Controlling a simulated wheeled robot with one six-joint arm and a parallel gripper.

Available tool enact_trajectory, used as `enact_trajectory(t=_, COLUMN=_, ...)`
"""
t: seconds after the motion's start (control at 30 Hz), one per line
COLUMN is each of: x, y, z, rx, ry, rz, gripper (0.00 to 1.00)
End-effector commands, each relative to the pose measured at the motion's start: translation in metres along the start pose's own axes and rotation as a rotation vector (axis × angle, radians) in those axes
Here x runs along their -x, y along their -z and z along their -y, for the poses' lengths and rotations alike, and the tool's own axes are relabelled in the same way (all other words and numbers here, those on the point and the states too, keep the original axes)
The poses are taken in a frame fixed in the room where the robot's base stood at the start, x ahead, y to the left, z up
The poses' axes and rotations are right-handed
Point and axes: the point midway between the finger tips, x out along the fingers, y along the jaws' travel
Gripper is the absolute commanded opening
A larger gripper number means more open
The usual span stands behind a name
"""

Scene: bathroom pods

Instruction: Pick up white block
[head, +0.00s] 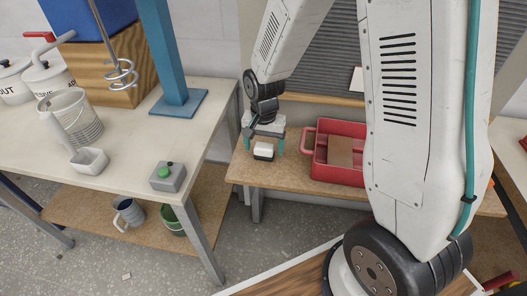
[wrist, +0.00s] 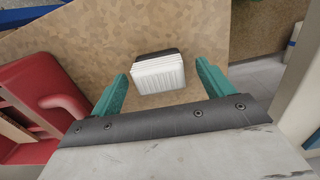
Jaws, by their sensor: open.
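The white block (head: 264,150) sits on the low wooden bench, with a dark part at its base. In the wrist view the white block (wrist: 158,73) shows ridged sides and a dark far edge. My gripper (head: 263,146) is above and around it in the head view. In the wrist view my gripper (wrist: 162,82) is open, with one teal finger on each side of the block. There is a gap between the block and each finger. I cannot tell the exact height of the fingertips over the bench.
A red crate (head: 309,156) with a brown item inside stands just right of the block; its red wall (wrist: 35,90) is close by in the wrist view. A pale table (head: 120,185) with a green-button box (head: 168,177) stands at left. Bare bench (head: 243,170) lies around the block.

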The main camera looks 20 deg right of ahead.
Motion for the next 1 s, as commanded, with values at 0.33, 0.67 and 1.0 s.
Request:
enact_trajectory(t=0.33, x=-0.009, y=0.001, z=-0.001, rx=-0.001, ry=0.000, rz=-0.001, gripper=0.77)
enact_trajectory(t=0.67, x=-0.008, y=0.001, z=-0.001, rx=-0.001, ry=0.000, rz=-0.001, gripper=0.30)
enact_trajectory(t=1.0, x=0.021, y=0.001, z=0.000, rx=-0.001, ry=0.004, rz=-0.005, gripper=0.30)
